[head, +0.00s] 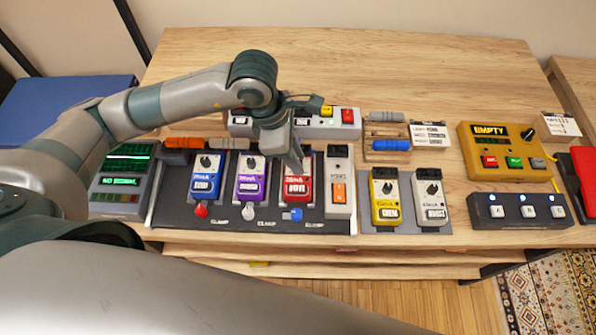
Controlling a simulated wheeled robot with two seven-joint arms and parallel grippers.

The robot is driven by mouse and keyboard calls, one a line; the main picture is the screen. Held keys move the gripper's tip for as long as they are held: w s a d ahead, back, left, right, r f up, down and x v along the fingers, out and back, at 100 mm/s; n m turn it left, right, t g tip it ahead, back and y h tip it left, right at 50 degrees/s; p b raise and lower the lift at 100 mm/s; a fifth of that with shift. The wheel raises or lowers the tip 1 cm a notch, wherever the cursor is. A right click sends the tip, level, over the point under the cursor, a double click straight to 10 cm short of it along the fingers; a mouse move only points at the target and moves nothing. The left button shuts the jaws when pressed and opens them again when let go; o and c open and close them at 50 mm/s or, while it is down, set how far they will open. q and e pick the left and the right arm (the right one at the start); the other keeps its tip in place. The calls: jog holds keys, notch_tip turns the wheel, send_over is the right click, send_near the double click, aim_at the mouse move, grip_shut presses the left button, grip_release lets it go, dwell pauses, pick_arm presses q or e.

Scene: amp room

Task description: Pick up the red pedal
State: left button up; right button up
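The red pedal (297,191) sits in the third slot of a dark board (255,226), right of a purple pedal (251,187) and a blue pedal (206,180). My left gripper (297,158) points down over the upper end of the red pedal and hides its top part. Whether its fingers touch the pedal, and how far apart they are, I cannot tell. A blue knob (292,214) marked as a clamp is just below the red pedal. My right gripper is not in view.
A white unit (339,190) stands close right of the red pedal. Yellow (385,203) and grey (431,203) pedals sit farther right. A yellow box reading EMPTY (505,150) and a dark three-button footswitch (520,212) are at the right. The back of the wooden table (400,65) is clear.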

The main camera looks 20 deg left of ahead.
pick_arm(q)
grip_shut()
jog(key=shift+r, duration=0.1)
dwell(1.4)
